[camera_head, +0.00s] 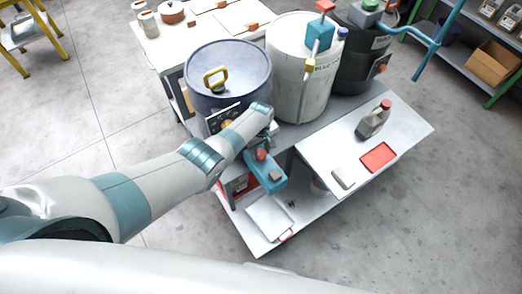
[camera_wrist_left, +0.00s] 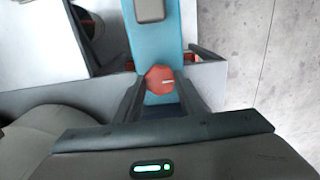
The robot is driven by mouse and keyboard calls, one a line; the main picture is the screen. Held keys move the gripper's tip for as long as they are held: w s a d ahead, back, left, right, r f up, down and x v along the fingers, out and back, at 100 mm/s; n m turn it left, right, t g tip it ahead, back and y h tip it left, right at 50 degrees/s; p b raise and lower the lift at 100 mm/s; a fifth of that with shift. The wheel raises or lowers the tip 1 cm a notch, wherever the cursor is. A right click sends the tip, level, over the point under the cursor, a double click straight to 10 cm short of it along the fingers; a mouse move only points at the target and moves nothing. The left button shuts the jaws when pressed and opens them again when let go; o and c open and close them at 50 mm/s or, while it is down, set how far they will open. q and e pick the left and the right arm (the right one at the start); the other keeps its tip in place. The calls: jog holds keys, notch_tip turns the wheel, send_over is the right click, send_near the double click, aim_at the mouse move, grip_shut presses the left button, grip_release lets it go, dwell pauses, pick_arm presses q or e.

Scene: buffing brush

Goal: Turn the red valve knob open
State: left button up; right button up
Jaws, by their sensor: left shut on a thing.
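The red valve knob (camera_head: 262,154) sits on a teal block (camera_head: 268,176) at the front of the bench, below the blue drum. In the left wrist view the red knob (camera_wrist_left: 160,79) has a pale mark on its face and lies between the two dark fingers. My left gripper (camera_wrist_left: 160,92) is shut on the red knob, one finger at each side. In the head view my left arm comes over from the left and its wrist partly hides the gripper (camera_head: 261,147). My right gripper is not in view.
A blue drum (camera_head: 228,85), a white drum (camera_head: 295,85) and a dark drum (camera_head: 355,75) stand behind. A side table (camera_head: 405,135) carries a grey bottle (camera_head: 373,121), a red tray (camera_head: 378,157) and a small grey block (camera_head: 343,178). The floor at right is clear.

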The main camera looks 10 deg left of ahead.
aim_at(261, 153)
pick_arm(q)
jog(key=shift+w+r, duration=0.1)
jog(key=o, duration=1)
jog(key=shift+o, duration=0.2)
jog(key=shift+r+p, duration=0.4)
jog(key=shift+r, duration=0.4)
notch_tip(261, 153, up, 4)
jog(key=shift+r+p, duration=0.2)
jog(key=shift+p, duration=0.35)
notch_tip(261, 153, up, 11)
jog(key=shift+r+b, duration=0.15)
jog(key=shift+b, duration=0.25)
